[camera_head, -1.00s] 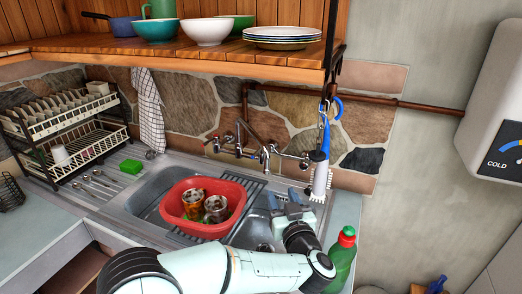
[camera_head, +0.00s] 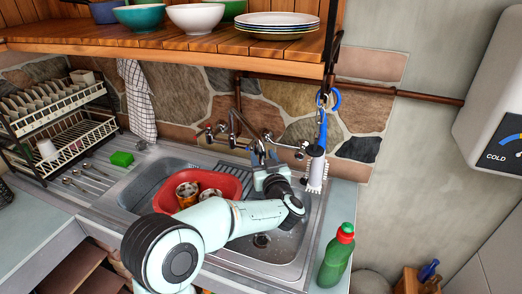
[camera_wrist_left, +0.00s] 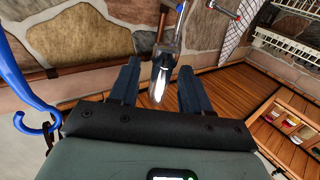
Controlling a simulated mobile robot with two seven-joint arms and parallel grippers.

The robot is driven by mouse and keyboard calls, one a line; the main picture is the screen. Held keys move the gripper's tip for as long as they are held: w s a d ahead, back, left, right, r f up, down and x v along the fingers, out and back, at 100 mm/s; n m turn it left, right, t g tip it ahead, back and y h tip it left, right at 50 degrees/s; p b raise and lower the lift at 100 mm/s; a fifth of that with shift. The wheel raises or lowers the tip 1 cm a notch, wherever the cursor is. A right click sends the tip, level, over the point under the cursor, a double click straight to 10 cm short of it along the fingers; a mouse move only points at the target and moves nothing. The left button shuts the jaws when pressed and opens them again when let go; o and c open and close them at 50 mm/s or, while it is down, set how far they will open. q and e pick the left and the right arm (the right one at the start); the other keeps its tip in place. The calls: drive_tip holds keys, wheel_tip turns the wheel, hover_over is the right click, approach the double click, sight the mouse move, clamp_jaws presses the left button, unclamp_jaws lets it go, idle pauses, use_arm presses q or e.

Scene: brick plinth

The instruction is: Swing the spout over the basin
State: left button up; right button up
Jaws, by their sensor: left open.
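The metal tap with its slanting spout (camera_head: 244,123) is mounted low on the stone wall behind the sink. My left gripper (camera_head: 260,156) is at the tap, above the back of the sink. In the left wrist view my open left gripper (camera_wrist_left: 158,88) has one dark finger on each side of the shiny spout end (camera_wrist_left: 163,68), with gaps visible on both sides. In the head view the gripper partly hides the spout's end. The steel basin (camera_head: 296,240) lies below, partly behind my left arm. My right gripper is not in view.
A red tub (camera_head: 228,186) holding cups sits left of my arm. A brush with a blue handle (camera_head: 322,130) hangs just right of the gripper. A green bottle (camera_head: 335,262) stands on the right counter. A wooden shelf (camera_head: 200,48) with dishes overhangs the wall.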

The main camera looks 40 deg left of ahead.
use_arm(q)
drive_tip(key=x, duration=0.2)
drive_tip(key=shift+w+a, duration=0.25)
drive_tip(key=shift+a, duration=0.05)
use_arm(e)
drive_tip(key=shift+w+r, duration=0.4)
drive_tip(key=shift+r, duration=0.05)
